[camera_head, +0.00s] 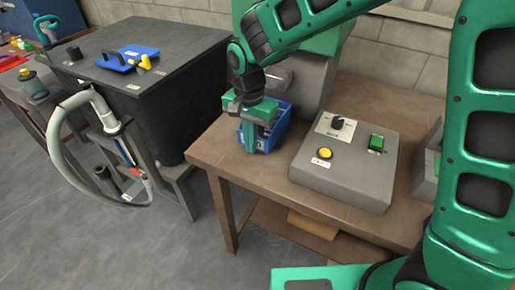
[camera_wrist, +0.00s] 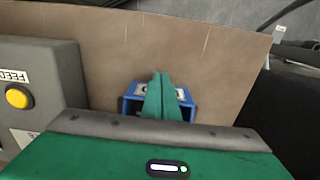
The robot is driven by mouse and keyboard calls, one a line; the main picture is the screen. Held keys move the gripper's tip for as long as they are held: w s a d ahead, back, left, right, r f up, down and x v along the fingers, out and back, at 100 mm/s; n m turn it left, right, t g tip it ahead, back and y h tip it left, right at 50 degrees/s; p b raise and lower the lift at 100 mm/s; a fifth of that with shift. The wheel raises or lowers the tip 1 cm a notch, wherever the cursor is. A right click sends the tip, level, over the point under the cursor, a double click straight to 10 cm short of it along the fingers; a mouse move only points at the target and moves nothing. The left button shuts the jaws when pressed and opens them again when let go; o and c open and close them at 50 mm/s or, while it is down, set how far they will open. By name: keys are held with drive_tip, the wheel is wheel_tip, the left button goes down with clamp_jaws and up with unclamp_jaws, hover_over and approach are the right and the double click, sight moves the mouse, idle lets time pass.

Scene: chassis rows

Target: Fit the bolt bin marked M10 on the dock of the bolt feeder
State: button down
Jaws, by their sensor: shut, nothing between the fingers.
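A blue bin (camera_head: 275,130) stands on the wooden bench, close to the grey body of a machine with a green upper part (camera_head: 340,37), likely the bolt feeder. My gripper (camera_head: 249,142) is at the bin's near left side in the head view, fingers pointing down. In the wrist view, the two green fingers (camera_wrist: 161,84) are together with nothing between them, and they overlap the blue bin (camera_wrist: 128,105). A pale label on the bin is mostly covered by the fingers, so its marking cannot be read. The dock is not clearly visible, and I cannot tell whether the bin is seated.
A grey control box (camera_head: 340,175) with a yellow button and a dial stands right of the bin; the box also shows in the wrist view (camera_wrist: 55,85). Bare bench top (camera_head: 222,150) lies at the left edge.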

drive_tip(key=shift+w+d, duration=0.45)
drive_tip(key=shift+w, duration=0.4)
drive_tip(key=s, duration=0.1)
drive_tip(key=s+a, duration=0.2)
drive_tip(key=shift+s, duration=0.3)
wheel_tip(320, 180, up, 10)
